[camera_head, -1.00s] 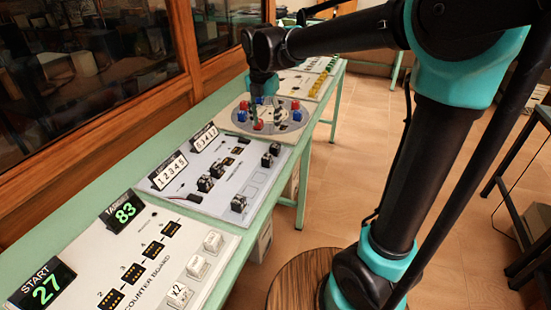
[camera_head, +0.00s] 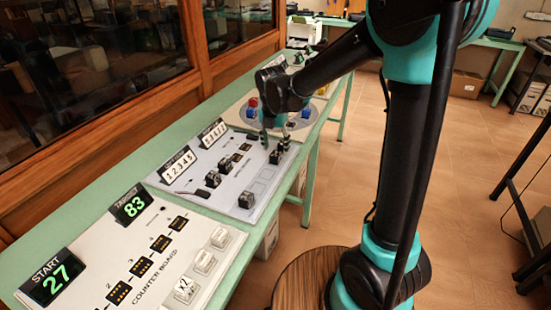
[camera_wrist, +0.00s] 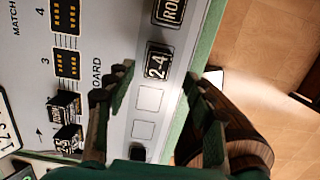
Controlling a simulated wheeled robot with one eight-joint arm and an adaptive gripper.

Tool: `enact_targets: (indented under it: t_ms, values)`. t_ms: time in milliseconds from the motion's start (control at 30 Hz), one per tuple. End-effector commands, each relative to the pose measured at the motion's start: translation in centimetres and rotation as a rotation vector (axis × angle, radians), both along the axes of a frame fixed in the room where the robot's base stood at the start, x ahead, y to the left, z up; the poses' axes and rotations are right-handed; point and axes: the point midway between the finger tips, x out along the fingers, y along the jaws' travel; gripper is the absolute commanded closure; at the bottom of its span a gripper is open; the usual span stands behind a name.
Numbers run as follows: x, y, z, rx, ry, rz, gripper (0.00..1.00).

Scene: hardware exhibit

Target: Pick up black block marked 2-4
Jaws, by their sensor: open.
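The black block marked 2-4 (camera_wrist: 158,62) lies in the right-hand column of the white match board (camera_wrist: 110,28), with its white lettering up. In the head view it appears as the dark block (camera_head: 275,157) just below my gripper (camera_head: 275,138). In the wrist view my gripper (camera_wrist: 160,78) is open and empty. Its fingers straddle the column, one on each side, with the block between and slightly beyond the tips. I cannot tell the exact height gap. Blank square outlines show below the block.
Another black block (camera_wrist: 169,11) sits just beyond it. Two black blocks (camera_head: 213,179) stand at left, and one (camera_head: 246,200) is at the near end of the column. The counter board (camera_head: 150,245) is nearer. The green table edge and open floor (camera_head: 345,170) lie to the right.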

Motion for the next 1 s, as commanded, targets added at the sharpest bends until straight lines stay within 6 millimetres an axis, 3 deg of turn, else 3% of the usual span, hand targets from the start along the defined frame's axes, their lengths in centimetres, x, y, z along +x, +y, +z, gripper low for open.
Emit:
enact_targets:
  t_ms: [300, 633, 1000]
  values:
    - [0.8, 0.1, -4.1, 0.0, 0.0, -0.001, 0.47]
    - [0.8, 0.0, -4.7, 0.0, 0.0, -0.001, 0.48]
    - [0.8, 0.0, -4.7, 0.0, 0.0, -0.001, 0.94]
